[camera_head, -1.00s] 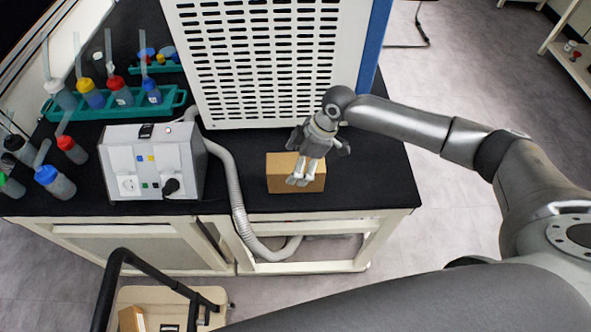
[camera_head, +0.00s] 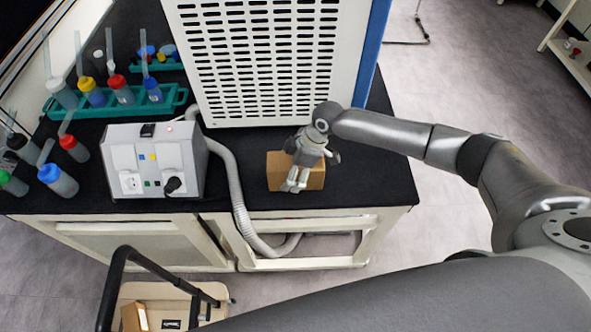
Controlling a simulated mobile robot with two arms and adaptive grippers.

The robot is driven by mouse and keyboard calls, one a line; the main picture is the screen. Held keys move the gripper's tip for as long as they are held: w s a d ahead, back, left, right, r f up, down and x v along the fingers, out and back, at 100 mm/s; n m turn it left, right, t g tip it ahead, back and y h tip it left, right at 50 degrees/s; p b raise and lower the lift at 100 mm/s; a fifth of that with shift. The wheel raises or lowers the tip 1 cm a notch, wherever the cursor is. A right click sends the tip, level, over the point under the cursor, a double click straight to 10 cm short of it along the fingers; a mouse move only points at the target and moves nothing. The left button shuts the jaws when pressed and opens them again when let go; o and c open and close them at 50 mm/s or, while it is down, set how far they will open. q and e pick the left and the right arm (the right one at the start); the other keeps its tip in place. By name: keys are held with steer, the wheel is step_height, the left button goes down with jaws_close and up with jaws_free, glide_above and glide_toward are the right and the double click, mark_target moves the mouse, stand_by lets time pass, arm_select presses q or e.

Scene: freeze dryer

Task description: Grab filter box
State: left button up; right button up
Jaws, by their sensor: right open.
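A small brown cardboard box (camera_head: 277,172), which looks like the filter box, sits on the black bench top (camera_head: 360,190) in front of the white vented machine. My right gripper (camera_head: 295,186) is open over the box, its fingers pointing down and toward the front. The gripper hides the middle of the box; whether the fingers touch it I cannot tell. My left gripper is not in view.
The white vented machine (camera_head: 260,60) stands behind the box. A grey control unit (camera_head: 152,165) with a grey corrugated hose (camera_head: 234,190) is to the left. Several bottles stand in and near a green tray (camera_head: 110,108). A cart (camera_head: 205,290) with a brown box is below.

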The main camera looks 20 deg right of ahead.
steer(key=shift+c, duration=0.3)
steer(key=shift+s+f, duration=0.1)
steer(key=shift+s, duration=0.1)
steer(key=c, duration=1.1)
steer(key=shift+c, duration=0.2)
